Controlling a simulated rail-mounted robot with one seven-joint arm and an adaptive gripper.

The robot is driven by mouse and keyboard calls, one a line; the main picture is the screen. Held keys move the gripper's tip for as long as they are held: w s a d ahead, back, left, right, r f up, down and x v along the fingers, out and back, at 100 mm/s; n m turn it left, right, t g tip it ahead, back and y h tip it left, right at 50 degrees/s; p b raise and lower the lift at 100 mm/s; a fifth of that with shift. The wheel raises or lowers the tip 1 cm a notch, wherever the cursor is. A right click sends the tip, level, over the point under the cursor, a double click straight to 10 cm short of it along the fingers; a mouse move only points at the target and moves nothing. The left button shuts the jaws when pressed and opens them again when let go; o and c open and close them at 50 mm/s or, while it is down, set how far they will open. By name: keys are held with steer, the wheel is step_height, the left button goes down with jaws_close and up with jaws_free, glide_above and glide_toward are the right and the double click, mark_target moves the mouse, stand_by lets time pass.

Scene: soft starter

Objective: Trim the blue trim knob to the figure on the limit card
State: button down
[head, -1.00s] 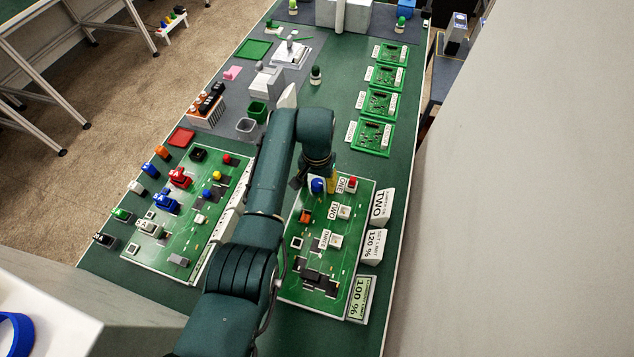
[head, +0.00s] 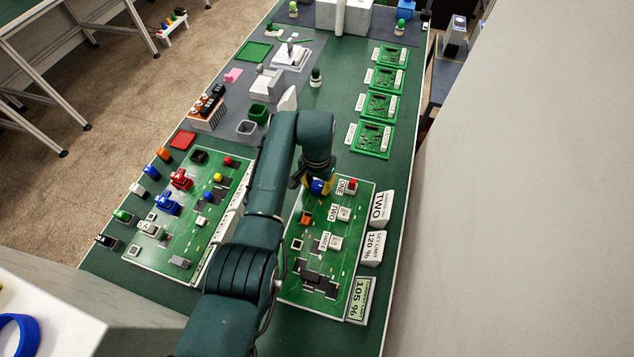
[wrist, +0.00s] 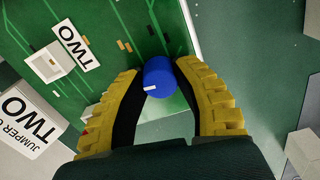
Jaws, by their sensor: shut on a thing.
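The blue trim knob (head: 318,187) stands at the far end of the right green board (head: 345,225). In the wrist view the knob (wrist: 158,78) has a white pointer mark on its side and sits between my two yellow fingers. My gripper (wrist: 160,85) is shut on the knob; in the head view my gripper (head: 318,180) partly covers it. The limit card (head: 373,247) reads "SET LIMIT 120 %". The current readout card (head: 360,299), with a green face, reads "105 %".
A card reading "JUMPER ON TWO" (head: 382,209) stands beside the board's right edge. Labelled ONE, TWO and THREE posts rise from the board near the knob, the one with a red top (head: 351,186) being closest. Another populated board (head: 190,215) lies left of my arm.

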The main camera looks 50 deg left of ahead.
mark_target(317, 184)
steer(key=m+p, duration=0.1)
steer(key=m, duration=0.5)
steer(key=shift+f, duration=0.1)
stand_by(0.5)
steer(key=c, duration=0.7)
jaws_free()
steer(key=shift+r, duration=0.2)
step_height(317, 184, up, 12)
steer(key=shift+f, duration=0.2)
